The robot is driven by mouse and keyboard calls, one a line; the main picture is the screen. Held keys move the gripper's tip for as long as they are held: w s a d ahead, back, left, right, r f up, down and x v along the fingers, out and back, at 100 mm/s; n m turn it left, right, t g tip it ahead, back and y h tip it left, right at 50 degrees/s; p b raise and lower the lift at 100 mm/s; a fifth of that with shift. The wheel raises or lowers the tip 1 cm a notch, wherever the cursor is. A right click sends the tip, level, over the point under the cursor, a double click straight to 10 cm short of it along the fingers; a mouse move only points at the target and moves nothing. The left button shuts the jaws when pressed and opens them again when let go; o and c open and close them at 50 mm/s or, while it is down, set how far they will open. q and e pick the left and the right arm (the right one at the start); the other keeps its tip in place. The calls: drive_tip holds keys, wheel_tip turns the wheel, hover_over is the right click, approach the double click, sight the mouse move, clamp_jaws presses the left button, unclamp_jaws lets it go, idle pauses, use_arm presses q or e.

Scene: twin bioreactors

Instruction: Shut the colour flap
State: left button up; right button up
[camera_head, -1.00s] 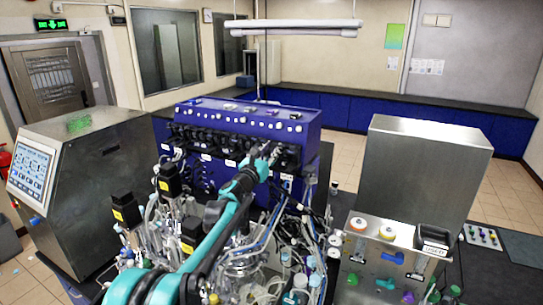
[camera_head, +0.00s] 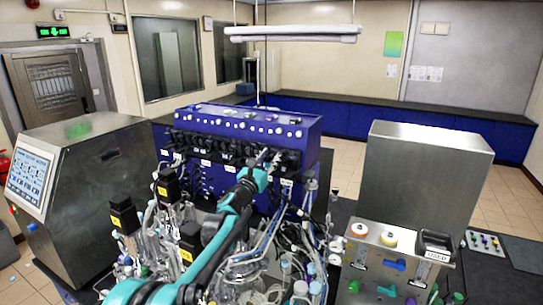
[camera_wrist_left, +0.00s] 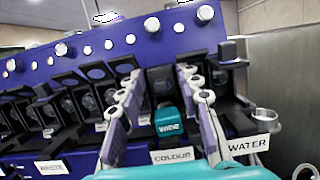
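The blue pump unit (camera_head: 240,122) carries a row of black pump heads; it fills the left wrist view (camera_wrist_left: 150,48). A white COLOUR label (camera_wrist_left: 172,156) sits under one head. Above it is a teal block (camera_wrist_left: 168,122) with white lettering, with the dark colour flap (camera_wrist_left: 161,84) above that; I cannot tell its exact angle. My left gripper (camera_head: 266,157) is at the right part of the unit's front. In the left wrist view its two fingers (camera_wrist_left: 162,85) are apart, either side of the colour head, with nothing held. Contact with the flap cannot be told. My right gripper is not in view.
A WASTE label (camera_wrist_left: 52,168) lies left and a WATER label (camera_wrist_left: 248,146) right, by a metal ring (camera_wrist_left: 265,115). Glass vessels, tubes and cables crowd below my left arm. A steel cabinet (camera_head: 425,180) stands right, a touch-screen console (camera_head: 80,185) left.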

use_arm(q)
drive_tip(key=v, duration=0.6)
drive_tip(key=shift+s, duration=0.3)
